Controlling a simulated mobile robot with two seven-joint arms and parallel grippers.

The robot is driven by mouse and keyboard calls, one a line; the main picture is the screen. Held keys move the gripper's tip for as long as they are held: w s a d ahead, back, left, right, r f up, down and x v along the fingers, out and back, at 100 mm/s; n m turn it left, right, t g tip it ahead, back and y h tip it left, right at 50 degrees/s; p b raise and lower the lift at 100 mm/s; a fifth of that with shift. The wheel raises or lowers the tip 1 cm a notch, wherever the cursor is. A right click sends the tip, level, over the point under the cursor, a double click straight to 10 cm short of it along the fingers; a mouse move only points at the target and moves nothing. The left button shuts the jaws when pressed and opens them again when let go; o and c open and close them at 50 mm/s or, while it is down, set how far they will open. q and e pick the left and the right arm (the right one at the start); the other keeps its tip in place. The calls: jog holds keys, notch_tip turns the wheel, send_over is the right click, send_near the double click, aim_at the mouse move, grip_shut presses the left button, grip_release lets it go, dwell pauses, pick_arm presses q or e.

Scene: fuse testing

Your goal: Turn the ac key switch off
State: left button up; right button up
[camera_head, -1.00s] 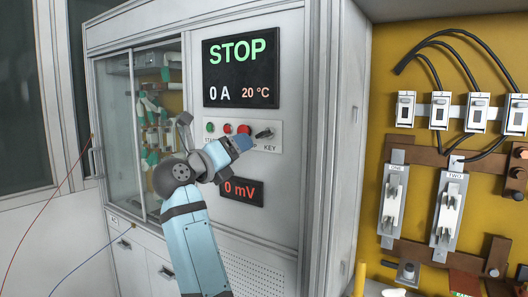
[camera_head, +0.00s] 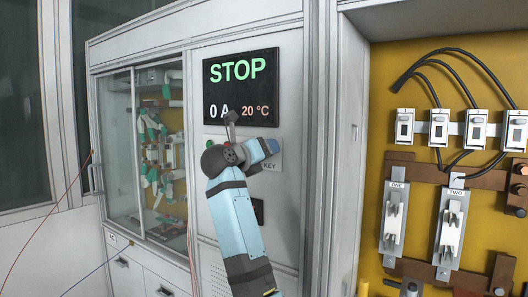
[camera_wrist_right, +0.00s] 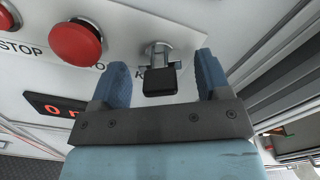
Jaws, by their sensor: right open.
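The key switch (camera_wrist_right: 158,80) is in the right wrist view, a metal lock with a black-headed key, on the white panel beside a label partly reading KEY. My right gripper (camera_wrist_right: 160,68) is open, with one blue finger on each side of the key. No contact between fingers and key is clear. In the head view my right gripper (camera_head: 272,147) is in front of the panel, just above the KEY label (camera_head: 269,166), and hides the key there. My left gripper is not in view.
A red button (camera_wrist_right: 76,42) is left of the key, with a STOP label. The display (camera_head: 240,87) above reads STOP, 0 A and 20 °C. A glass-fronted cabinet (camera_head: 118,150) is left. A yellow board (camera_head: 375,150) with fuse holders is right.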

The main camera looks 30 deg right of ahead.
jog(key=shift+w+d, duration=0.25)
jog(key=shift+d, duration=0.25)
jog(key=c, duration=0.9)
